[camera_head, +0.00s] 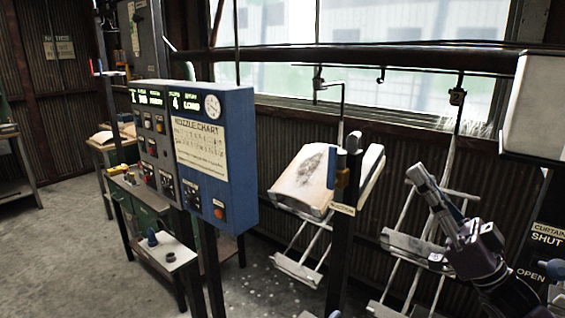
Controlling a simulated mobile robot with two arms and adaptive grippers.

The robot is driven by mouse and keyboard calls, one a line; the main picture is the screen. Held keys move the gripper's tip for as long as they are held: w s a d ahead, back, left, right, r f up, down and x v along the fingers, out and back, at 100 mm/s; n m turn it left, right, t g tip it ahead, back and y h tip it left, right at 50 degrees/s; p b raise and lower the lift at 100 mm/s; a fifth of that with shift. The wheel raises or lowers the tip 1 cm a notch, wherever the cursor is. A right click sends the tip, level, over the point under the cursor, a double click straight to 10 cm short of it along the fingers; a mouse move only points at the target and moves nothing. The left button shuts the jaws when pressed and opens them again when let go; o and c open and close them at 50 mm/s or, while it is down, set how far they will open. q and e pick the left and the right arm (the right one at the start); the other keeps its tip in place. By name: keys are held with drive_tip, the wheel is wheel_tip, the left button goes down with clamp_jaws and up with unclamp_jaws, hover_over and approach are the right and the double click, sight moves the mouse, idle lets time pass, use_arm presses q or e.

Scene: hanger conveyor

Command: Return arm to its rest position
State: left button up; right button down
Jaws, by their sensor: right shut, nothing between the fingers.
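My right gripper (424,180) is raised at the right of the head view, its fingers shut with nothing between them. The dark wrist of my right arm (480,255) comes in from the lower right corner. The gripper points up and to the left, in front of a hanging rack (405,245) with empty pale rails. It looks apart from the rack, but the depth between them is hard to judge. My left gripper is not in view.
A blue control box (240,165) with dials and a nozzle chart stands left of centre on posts. A hanger carries a pale panel with a dark smudge (305,180). A dark post (343,230) stands before it. A white box (535,110) and a curtain sign (547,238) are at right.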

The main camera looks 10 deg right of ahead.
drive_tip(key=w+a+f+m+h, duration=0.25)
drive_tip(key=f+h, duration=0.35)
drive_tip(key=f, duration=0.4)
drive_tip(key=w+a+f+m+h, duration=0.1)
drive_tip(key=w+f+m+h, duration=0.25)
drive_tip(key=f+h, duration=0.45)
drive_tip(key=s+a+f+m+g+h, duration=0.1)
drive_tip(key=s+a+f+g, duration=0.15)
drive_tip(key=f, duration=0.55)
drive_tip(key=s+a+f+g, duration=0.1)
drive_tip(key=s+f+g, duration=0.15)
drive_tip(key=f, duration=0.55)
drive_tip(key=s+a+f+n+g+h, duration=0.1)
drive_tip(key=s+a+f+g, duration=0.2)
drive_tip(key=s+f+g, duration=0.55)
drive_tip(key=s+a+f+g+h, duration=0.1)
drive_tip(key=s+a+f+g, duration=0.2)
drive_tip(key=s+f, duration=0.95)
drive_tip(key=s+f+g, duration=0.1)
drive_tip(key=s+f, duration=0.1)
drive_tip(key=f, duration=0.9)
drive_tip(key=s+f+g, duration=0.1)
drive_tip(key=s+f, duration=0.2)
drive_tip(key=f, duration=0.7)
drive_tip(key=s+d+f, duration=0.2)
drive_tip(key=s+f, duration=1.5)
drive_tip(key=shift+d+g+h, duration=0.3)
drive_tip(key=shift+d+g, duration=0.05)
drive_tip(key=shift+d, duration=0.05)
drive_tip(key=shift+s, duration=0.1)
